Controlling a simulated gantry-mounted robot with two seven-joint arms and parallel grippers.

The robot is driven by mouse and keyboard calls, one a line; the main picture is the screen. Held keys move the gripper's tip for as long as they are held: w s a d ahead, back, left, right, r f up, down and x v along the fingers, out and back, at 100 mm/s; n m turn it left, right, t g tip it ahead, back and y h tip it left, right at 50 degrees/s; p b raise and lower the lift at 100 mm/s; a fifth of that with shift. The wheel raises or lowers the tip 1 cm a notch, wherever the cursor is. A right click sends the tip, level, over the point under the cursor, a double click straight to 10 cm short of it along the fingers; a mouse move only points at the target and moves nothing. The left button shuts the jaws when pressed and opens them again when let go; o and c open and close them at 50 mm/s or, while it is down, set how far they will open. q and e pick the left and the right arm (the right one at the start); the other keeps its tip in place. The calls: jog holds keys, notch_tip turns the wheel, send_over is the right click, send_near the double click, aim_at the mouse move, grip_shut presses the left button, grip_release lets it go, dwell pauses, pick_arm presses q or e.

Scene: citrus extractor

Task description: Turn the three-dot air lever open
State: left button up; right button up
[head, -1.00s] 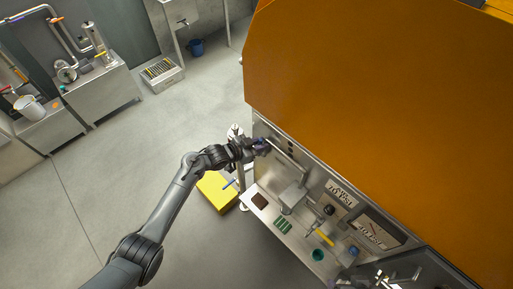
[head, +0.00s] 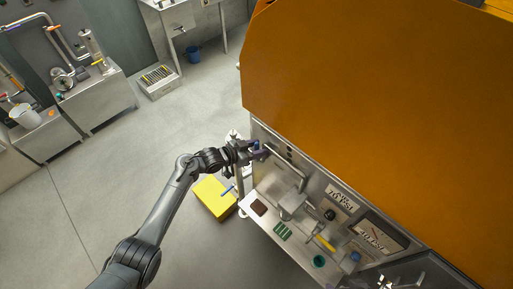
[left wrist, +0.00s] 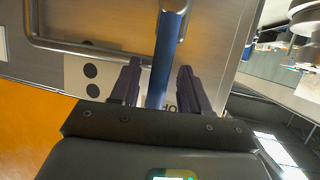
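The blue lever (left wrist: 167,55) is a straight bar in the left wrist view, running from a rounded top down between my left gripper's fingers. A pale label with two black dots (left wrist: 91,71) shows beside it; whether a third dot is hidden behind a finger I cannot tell. My left gripper (left wrist: 160,80) is open, one dark finger on each side of the lever, with gaps visible. In the head view the left gripper (head: 256,151) is at the left end of the machine's front panel, mostly covering the lever.
A metal shelf (head: 268,228) with small tools juts out below the panel. A handrail (head: 287,166) runs along the panel close to my left gripper. The large orange housing (head: 380,100) rises above. A yellow box (head: 213,198) stands on the floor below my arm.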

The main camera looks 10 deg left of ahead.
pick_arm(q)
jog(key=shift+s+r, duration=0.1)
jog(key=shift+s+a, duration=0.15)
jog(key=shift+a, duration=0.1)
jog(key=v, duration=1)
dwell(0.3)
